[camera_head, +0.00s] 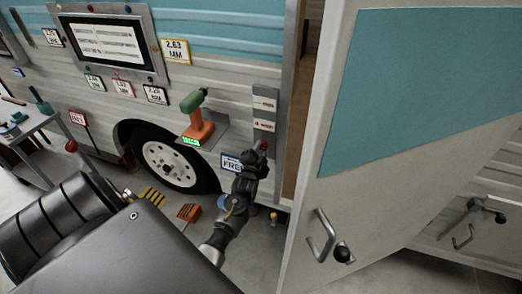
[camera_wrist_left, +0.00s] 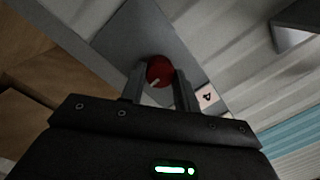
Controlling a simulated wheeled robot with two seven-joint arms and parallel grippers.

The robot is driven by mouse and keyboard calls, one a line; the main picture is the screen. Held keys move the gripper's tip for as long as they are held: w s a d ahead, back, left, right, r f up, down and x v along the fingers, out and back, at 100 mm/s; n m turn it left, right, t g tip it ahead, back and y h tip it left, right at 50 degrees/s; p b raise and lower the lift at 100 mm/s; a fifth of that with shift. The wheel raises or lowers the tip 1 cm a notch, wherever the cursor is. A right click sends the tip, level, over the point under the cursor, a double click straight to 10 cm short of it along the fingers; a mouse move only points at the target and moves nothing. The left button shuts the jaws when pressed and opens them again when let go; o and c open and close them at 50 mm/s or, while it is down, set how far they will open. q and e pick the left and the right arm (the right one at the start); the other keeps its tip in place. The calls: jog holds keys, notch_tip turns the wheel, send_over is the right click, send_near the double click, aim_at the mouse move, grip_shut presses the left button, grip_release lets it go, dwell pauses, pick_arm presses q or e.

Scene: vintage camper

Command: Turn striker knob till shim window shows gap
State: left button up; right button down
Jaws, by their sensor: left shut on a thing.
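The striker knob (camera_wrist_left: 160,71) is red and round with a pale pointer mark. In the left wrist view it sits on a grey metal plate (camera_wrist_left: 146,36), between the two fingers of my left gripper (camera_wrist_left: 160,88). The fingers are shut on its sides. In the head view the knob is a small red spot (camera_head: 263,146) at the fingertips of my left gripper (camera_head: 261,152), at the lower end of the grey strip beside the door opening. Above it on the strip are two small windows, a pale upper one (camera_head: 264,103) and a lower one (camera_head: 265,125) with small red text. My right gripper is not seen.
The open camper door (camera_head: 400,150) fills the right side. A wheel (camera_head: 172,165) and orange and yellow wedges are below. A side table (camera_head: 38,122) stands at far left.

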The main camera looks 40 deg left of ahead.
pick_arm(q)
jog(key=n+p, duration=0.1)
jog(key=n, duration=0.1)
jog(key=shift+r+n+p, duration=0.15)
jog(key=shift+n+p, duration=0.2)
jog(key=shift+n, duration=0.05)
jog(key=n+p, duration=0.1)
jog(key=n, duration=0.1)
jog(key=shift+n+h, duration=0.3)
jog(key=shift+n, duration=0.1)
jog(key=n+p, duration=0.2)
jog(key=n, duration=0.4)
jog(key=shift+n+h+p, duration=0.3)
jog(key=shift+n+p, duration=0.1)
jog(key=shift+n+g, duration=0.3)
jog(key=shift+n, duration=0.4)
jog(key=shift+n+h+p, duration=0.3)
jog(key=shift+n+p, duration=0.25)
jog(key=shift+n, duration=0.75)
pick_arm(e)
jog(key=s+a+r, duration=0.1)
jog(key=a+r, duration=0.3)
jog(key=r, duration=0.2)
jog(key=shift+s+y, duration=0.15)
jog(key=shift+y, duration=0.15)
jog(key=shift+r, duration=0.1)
